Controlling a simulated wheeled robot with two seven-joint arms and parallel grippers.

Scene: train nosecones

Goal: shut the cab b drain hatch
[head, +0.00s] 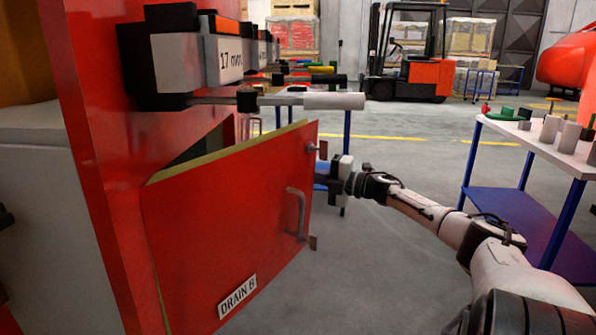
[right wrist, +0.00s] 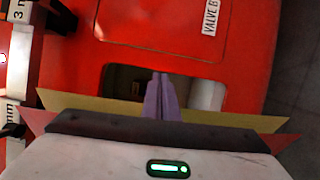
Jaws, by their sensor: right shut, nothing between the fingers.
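The red hatch (head: 228,225), labelled DRAIN B, stands open, swung out from the red nosecone body (head: 95,130). It has a grey handle (head: 298,212) and a small latch at its free edge. My right gripper (head: 322,171) is at the hatch's far side, near its upper free edge; its fingertips are hidden there by the hatch. In the right wrist view its purple fingers (right wrist: 162,95) are together and empty, pointing towards the dark opening (right wrist: 125,82). The hatch's yellowish inner side (right wrist: 75,102) crosses behind the fingers; I cannot tell whether they touch it. My left gripper is not in view.
A VALVE B panel (right wrist: 175,22) is on the body. A white-topped blue table (head: 535,150) stands at right, a forklift (head: 410,60) far back. Floor between is free.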

